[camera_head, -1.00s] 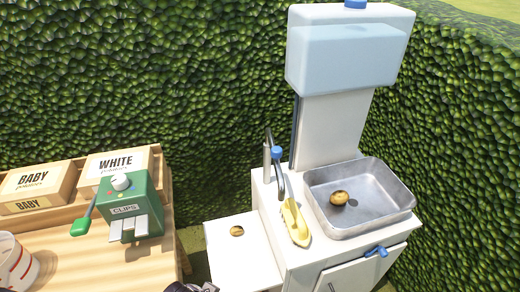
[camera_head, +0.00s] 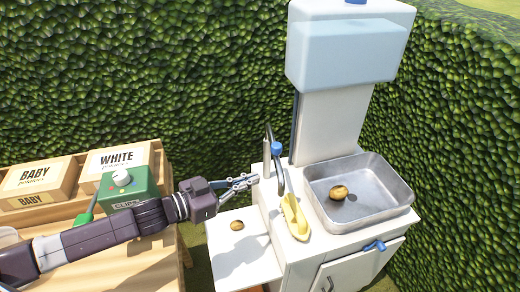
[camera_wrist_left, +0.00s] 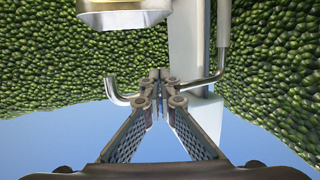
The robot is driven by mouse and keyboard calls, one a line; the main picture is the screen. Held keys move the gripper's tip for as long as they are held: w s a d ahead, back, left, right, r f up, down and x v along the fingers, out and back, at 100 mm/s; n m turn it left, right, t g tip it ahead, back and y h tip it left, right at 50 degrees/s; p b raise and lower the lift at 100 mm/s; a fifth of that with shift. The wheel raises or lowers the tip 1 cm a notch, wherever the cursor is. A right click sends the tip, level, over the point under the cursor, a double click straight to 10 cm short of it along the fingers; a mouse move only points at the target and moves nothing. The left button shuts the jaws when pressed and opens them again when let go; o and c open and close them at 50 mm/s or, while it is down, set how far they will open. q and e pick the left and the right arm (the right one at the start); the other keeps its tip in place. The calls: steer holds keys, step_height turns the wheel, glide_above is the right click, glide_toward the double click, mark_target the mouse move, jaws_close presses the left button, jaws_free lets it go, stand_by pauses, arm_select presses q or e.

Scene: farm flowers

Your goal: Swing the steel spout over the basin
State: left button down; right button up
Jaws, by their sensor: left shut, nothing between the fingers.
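The steel spout (camera_head: 279,178) is a thin curved pipe with a blue knob (camera_head: 276,148), standing at the left of the sink unit. Its free end hangs over the counter by a yellow object, left of the basin, not over it. The grey steel basin (camera_head: 405,211) holds one potato (camera_head: 338,193). My left gripper (camera_head: 252,180) is shut and empty, pointing right, just left of the spout in the picture. Bent steel pipe (camera_wrist_left: 218,68) shows beside the shut fingers (camera_wrist_left: 160,80) in the left wrist view; I cannot tell whether they touch. My right gripper is out of view.
A yellow object (camera_head: 296,218) lies on the counter below the spout. A water tank (camera_head: 350,50) rises behind the basin. A white side shelf (camera_head: 250,262) carries another potato (camera_head: 237,225). A hedge closes off the back.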

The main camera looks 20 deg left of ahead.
arm_select(q)
steer(key=s+a+r+m+g+h, duration=0.1)
steer(key=a+r+m+g+h, duration=0.1)
steer(key=a+r, duration=0.4)
steer(key=shift+s+a+r+m+h, duration=0.35)
steer(key=shift+r+m+h, duration=0.05)
steer(key=shift+r+h, duration=0.5)
steer(key=p, duration=0.3)
glide_toward(274, 154)
steer(key=w+d+r, duration=0.1)
steer(key=w+d, duration=0.3)
steer(key=w, duration=0.1)
steer(key=shift+d+f, duration=0.1)
steer(key=shift+d, duration=0.2)
steer(key=shift+d, duration=0.1)
